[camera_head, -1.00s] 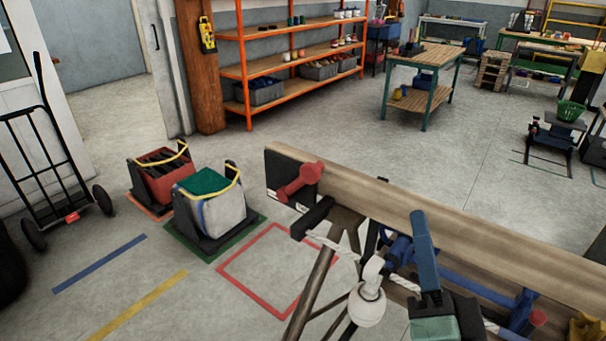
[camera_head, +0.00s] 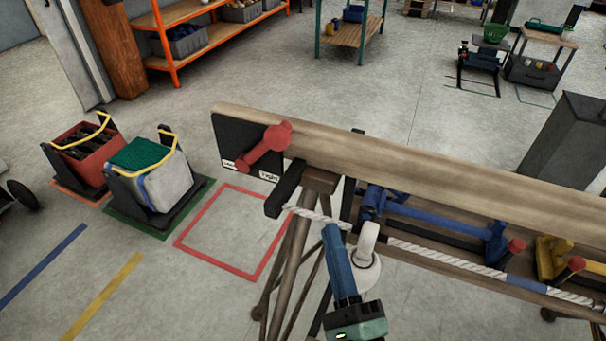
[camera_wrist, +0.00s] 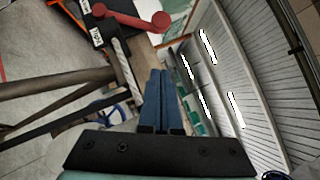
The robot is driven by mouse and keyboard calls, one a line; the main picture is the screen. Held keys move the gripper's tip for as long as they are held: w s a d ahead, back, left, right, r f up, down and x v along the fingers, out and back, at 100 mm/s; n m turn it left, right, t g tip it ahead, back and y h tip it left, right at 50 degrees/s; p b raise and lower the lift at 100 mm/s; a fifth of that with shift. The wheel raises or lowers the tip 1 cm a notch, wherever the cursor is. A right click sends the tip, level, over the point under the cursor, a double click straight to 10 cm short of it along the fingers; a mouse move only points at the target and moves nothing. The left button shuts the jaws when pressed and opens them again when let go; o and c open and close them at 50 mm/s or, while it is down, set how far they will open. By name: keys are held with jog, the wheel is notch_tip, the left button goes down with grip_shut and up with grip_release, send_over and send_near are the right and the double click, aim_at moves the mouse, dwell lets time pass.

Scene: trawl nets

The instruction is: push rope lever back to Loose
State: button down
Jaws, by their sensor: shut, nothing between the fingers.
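The red rope lever (camera_head: 266,147) sits on a black plate (camera_head: 232,142) at the left end of the long wooden beam. Small white labels lie below it, the right one reading Tight (camera_head: 269,177). The lever slants, its round knob up to the right, on the Tight side. In the wrist view the lever (camera_wrist: 130,18) is at the top, with its knob to the right. My gripper (camera_head: 330,230), with blue fingers, is shut and empty, below and right of the lever and apart from it. Its fingers also show in the wrist view (camera_wrist: 160,72).
A white twisted rope (camera_head: 440,257) runs along the beam (camera_head: 420,170) past blue and yellow clamps. A white rounded fitting (camera_head: 366,245) is close beside my fingers. Wooden legs (camera_head: 290,265) stand below. Two bins (camera_head: 155,180) stand on the floor at left; a red floor outline is empty.

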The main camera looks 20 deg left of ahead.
jog(key=s+a+r+p+x, duration=0.1)
jog(key=p+x, duration=0.4)
jog(key=x, duration=0.7)
jog(key=shift+a, duration=0.75)
jog(key=shift+r, duration=0.15)
